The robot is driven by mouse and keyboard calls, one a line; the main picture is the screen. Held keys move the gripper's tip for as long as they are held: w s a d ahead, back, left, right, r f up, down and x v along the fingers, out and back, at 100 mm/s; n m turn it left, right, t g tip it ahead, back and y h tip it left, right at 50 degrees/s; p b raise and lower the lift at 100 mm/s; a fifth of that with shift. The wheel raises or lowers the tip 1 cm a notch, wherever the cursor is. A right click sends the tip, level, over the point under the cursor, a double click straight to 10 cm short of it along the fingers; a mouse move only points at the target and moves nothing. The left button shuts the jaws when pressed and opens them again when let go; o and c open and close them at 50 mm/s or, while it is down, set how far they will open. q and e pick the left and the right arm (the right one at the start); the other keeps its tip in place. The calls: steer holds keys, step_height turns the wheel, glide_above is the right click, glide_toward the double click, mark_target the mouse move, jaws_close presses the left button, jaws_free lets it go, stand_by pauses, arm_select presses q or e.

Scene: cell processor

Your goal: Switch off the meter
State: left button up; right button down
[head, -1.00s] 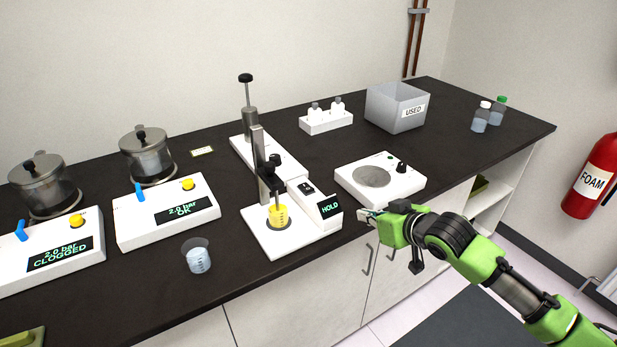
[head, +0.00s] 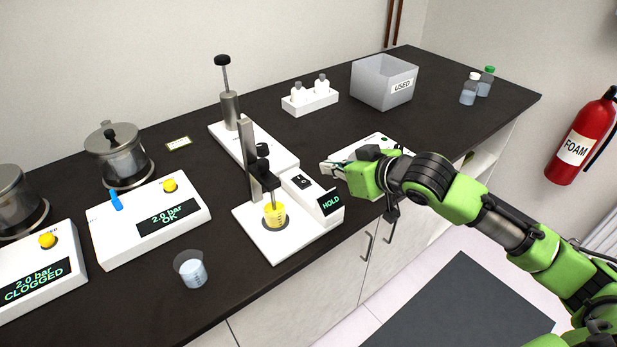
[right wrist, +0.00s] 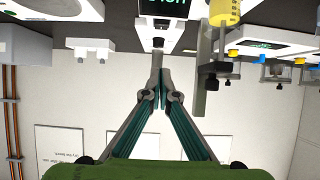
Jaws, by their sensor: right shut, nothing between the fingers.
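The meter (head: 327,189) is a white box with a display reading HOLD and a black rocker switch (head: 302,182) on top. It stands on a white base with a post and a probe in a cup of yellow liquid (head: 275,216). My right gripper (head: 324,168) is shut and empty, just above and to the right of the switch, apart from it as far as I can tell. In the right wrist view the meter's display (right wrist: 163,6) appears upside down beyond the shut fingertips (right wrist: 159,62). My left gripper is out of view.
A beaker (head: 191,269) stands near the front edge, left of the meter. Two pressure units (head: 150,225) are further left. A white stirrer plate (head: 398,145) lies partly behind my right gripper. A grey USED bin (head: 375,90) and a bottle rack (head: 310,102) stand behind.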

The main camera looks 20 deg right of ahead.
steer(key=shift+w+a+f, duration=0.1)
steer(key=shift+w+f, duration=0.05)
steer(key=shift+w, duration=0.25)
steer(key=p, duration=0.2)
glide_above(309, 189)
steer(key=s, duration=0.2)
steer(key=shift+d+f, duration=0.2)
steer(key=shift+f, duration=0.45)
steer(key=shift+d+f, duration=0.2)
steer(key=shift+f, duration=0.4)
steer(key=x, duration=0.4)
steer(key=f, duration=0.1)
steer(key=s+f+p, duration=0.1)
steer(key=shift+d+f, duration=0.1)
steer(key=shift+f, duration=0.3)
steer(key=shift+s+d+f, duration=0.1)
steer(key=shift+s+f, duration=0.15)
steer(key=shift+f, duration=0.25)
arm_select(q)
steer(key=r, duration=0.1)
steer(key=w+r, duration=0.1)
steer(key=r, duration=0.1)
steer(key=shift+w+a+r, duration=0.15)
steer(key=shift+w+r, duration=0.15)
arm_select(e)
steer(key=shift+f, duration=0.15)
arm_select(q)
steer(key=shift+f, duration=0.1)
arm_select(e)
steer(key=shift+f, duration=0.1)
